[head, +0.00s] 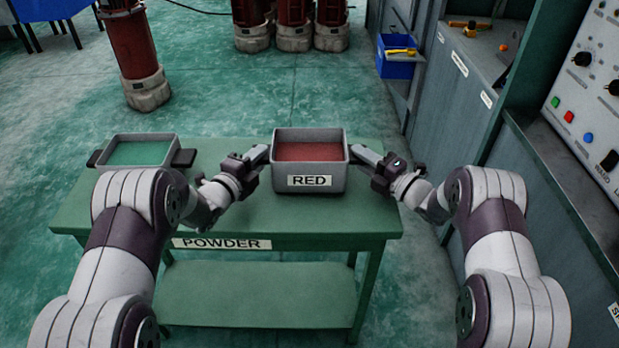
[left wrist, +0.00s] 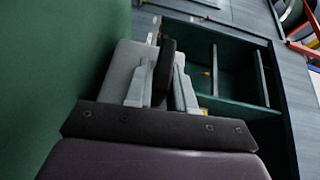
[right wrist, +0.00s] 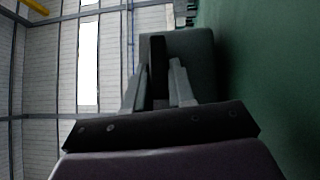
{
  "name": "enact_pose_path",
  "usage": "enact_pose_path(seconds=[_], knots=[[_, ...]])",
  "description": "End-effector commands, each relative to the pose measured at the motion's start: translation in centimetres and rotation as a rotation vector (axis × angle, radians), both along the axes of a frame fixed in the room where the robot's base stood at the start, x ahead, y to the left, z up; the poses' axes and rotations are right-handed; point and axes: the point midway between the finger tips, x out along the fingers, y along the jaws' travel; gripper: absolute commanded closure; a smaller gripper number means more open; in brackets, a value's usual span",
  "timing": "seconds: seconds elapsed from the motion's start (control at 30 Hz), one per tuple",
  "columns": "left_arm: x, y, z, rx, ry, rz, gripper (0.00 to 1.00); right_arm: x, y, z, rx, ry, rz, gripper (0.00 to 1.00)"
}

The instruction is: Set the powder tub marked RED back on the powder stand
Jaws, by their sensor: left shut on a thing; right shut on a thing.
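The grey powder tub marked RED (head: 309,181) holds red powder and sits upright over the right half of the green powder stand (head: 230,205). I cannot tell whether its base touches the top or is slightly above it. My left gripper (head: 258,157) is shut on the tub's left handle; the dark handle shows between its fingers in the left wrist view (left wrist: 165,72). My right gripper (head: 364,156) is shut on the right handle, which also shows between the fingers in the right wrist view (right wrist: 158,68). The handles are mostly hidden in the head view.
A second tub with green powder (head: 139,152) and dark handles stands on the left of the stand, near my left arm. A cabinet (head: 465,75) and a control panel (head: 585,100) are at the right. A blue bin (head: 396,68) and red columns (head: 137,50) stand behind.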

Motion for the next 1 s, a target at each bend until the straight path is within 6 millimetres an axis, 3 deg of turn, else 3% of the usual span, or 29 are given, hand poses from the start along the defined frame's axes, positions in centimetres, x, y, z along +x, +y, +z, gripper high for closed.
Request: enact_pose_path(seconds=[0.63, 0.67, 0.73, 0.93, 0.97, 1.0], knots=[[0.0, 0.0, -0.9, -0.003, -0.003, -0.001, 1.00, 0.0, 0.0, -1.0, -0.001, -0.004, 0.001, 1.00], [0.0, 0.0, -0.9, -0.003, -0.003, -0.001, 0.70, 0.0, 0.0, -1.0, -0.001, -0.004, 0.001, 1.00], [0.0, 0.0, -0.9, -0.002, -0.004, -0.001, 0.47, 0.0, 0.0, -1.0, -0.001, -0.004, 0.001, 1.00], [0.0, 0.0, -1.0, -0.001, -0.002, 0.000, 0.47, 0.0, 0.0, -1.0, -0.001, -0.003, 0.000, 1.00], [-0.1, 0.0, -1.4, 0.002, 0.006, -0.001, 0.47, 0.0, 0.0, -1.0, -0.001, -0.003, 0.000, 0.74], [-0.1, 0.0, -1.4, 0.002, 0.006, 0.000, 0.47, 0.0, 0.0, -1.0, -0.001, -0.003, 0.000, 0.61]])
